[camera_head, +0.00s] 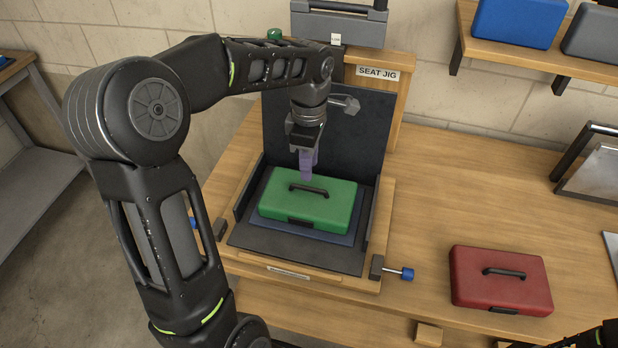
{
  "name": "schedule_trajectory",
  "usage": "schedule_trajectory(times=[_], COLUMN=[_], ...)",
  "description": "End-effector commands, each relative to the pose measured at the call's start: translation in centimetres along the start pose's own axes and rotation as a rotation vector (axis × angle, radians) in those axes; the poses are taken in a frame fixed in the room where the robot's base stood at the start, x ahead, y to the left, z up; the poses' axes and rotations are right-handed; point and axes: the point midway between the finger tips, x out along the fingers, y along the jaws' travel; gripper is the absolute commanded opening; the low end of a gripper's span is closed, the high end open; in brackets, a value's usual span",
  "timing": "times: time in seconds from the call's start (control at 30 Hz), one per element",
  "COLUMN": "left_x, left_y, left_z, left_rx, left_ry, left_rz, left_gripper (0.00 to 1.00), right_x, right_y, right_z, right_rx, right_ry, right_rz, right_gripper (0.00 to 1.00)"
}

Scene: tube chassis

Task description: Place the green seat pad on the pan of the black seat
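The green seat pad (300,206), a flat block with a black handle on top, lies on a dark blue layer (333,239) over the pan of the black seat (262,244). The seat's black back (352,128) stands upright behind it in the wooden jig. My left gripper (307,177), with purple fingers, points down by the pad's rear part, just behind the handle. Its fingers show nearly edge-on, so I cannot tell their opening or whether they touch the pad. My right gripper does not show; only a black piece of arm is at the lower right corner.
A red pad with a handle (500,279) lies on the bench at right. A clamp with a blue knob (407,273) sticks out at the jig's front right. A shelf (510,54) at upper right holds blue and grey pads.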

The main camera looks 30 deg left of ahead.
Motion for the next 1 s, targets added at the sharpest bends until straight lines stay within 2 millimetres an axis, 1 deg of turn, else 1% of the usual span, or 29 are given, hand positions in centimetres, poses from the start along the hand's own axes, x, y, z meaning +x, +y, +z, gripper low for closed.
schedule_trajectory(times=[0.03, 0.1, 0.2, 0.3, 0.43, 1.0], left_x=[-1.1, -2.4, -3.8, -4.7, -5.0, -4.9], left_y=[0.1, 0.0, 0.1, 0.0, 0.0, 0.0], left_z=[0.0, 0.1, 0.0, 0.0, 0.0, 0.0], left_rx=[-0.001, -0.001, 0.000, 0.000, 0.000, 0.001], left_ry=[-0.001, -0.002, -0.001, -0.001, -0.001, -0.001], left_rz=[0.005, 0.004, 0.003, 0.001, -0.001, -0.001], left_gripper=[0.32, 0.32, 0.32, 0.32, 0.32, 0.32], right_x=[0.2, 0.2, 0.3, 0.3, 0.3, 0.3], right_y=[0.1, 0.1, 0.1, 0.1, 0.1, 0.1], right_z=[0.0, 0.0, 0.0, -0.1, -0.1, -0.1], right_rx=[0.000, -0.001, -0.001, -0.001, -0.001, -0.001], right_ry=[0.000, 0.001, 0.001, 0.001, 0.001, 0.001], right_rz=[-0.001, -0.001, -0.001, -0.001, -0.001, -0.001], right_gripper=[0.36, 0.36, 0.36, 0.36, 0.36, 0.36])
